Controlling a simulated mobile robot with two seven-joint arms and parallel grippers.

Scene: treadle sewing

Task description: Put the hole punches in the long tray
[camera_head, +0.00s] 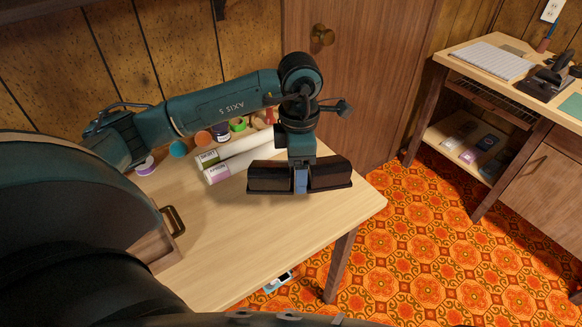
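My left gripper (300,185) hangs over the right part of the light wooden table, its two broad dark halves spread to either side of a narrow blue-grey strip. I cannot tell whether that strip is part of the gripper or something between its fingers. A black lever-armed device (548,80) on the far right desk looks like it could be a hole punch, but it is too small to be sure. I cannot make out a long tray. My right gripper is not in view.
Two white rolls (240,160) and several small coloured spools or jars (178,149) sit along the table's back. A wooden drawer with a dark handle (173,219) is at the left. The table's front (230,245) is bare. Patterned floor (430,230) separates it from the right desk.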

